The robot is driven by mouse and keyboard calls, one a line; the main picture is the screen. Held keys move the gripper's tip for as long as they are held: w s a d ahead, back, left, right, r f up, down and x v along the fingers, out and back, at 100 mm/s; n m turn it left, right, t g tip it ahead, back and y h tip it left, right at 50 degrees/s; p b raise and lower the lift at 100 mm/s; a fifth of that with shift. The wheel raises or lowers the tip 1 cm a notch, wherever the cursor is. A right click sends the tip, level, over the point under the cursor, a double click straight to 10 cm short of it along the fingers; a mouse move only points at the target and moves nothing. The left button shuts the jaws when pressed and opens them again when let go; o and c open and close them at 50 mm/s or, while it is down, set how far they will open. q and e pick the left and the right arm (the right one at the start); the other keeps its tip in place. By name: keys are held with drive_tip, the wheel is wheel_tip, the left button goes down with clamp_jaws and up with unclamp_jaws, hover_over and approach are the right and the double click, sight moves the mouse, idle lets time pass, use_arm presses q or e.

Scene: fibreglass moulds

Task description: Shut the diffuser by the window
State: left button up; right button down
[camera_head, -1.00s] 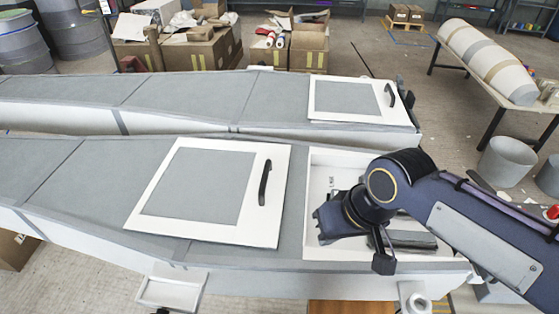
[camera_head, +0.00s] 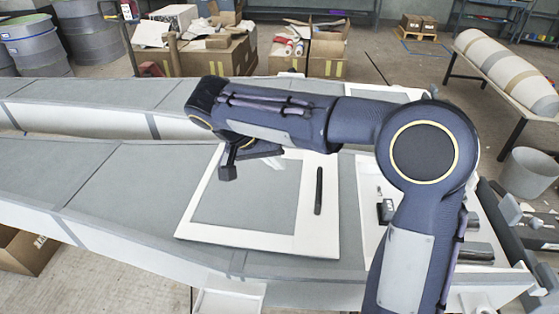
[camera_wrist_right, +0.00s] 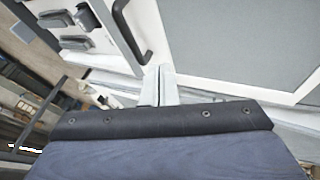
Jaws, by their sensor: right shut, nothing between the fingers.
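A flat square panel with a grey middle, a white frame (camera_head: 205,235) and a black bar handle (camera_head: 318,191) lies on the long grey mould. It is left of an open white compartment (camera_head: 368,215) and apart from it. I cannot tell whether this panel is the diffuser; no window shows. My left gripper is out of view.
A second long mould (camera_head: 80,98) lies behind, its right end mostly covered by my arm. Cardboard boxes (camera_head: 200,62) and grey drums (camera_head: 38,45) stand at the back. A table with a long pale cylinder (camera_head: 500,70) is at right. Small dark items (camera_head: 386,210) lie in the compartment.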

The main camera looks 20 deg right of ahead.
approach(306, 196)
drive_tip(key=w+d, duration=0.1)
drive_tip(key=w+d+f, duration=0.1)
drive_tip(key=shift+w+d+f, duration=0.25)
drive_tip(key=shift+w+f, duration=0.1)
drive_tip(key=shift+w, duration=0.05)
drive_tip(key=shift+s+d+f+p, duration=0.1)
drive_tip(key=shift+s+d+p, duration=0.45)
drive_tip(key=shift+d, duration=0.45)
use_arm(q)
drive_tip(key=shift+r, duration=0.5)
use_arm(e)
drive_tip(key=shift+s+d+f, duration=0.2)
drive_tip(key=shift+s+d, duration=0.2)
drive_tip(key=shift+d, duration=0.05)
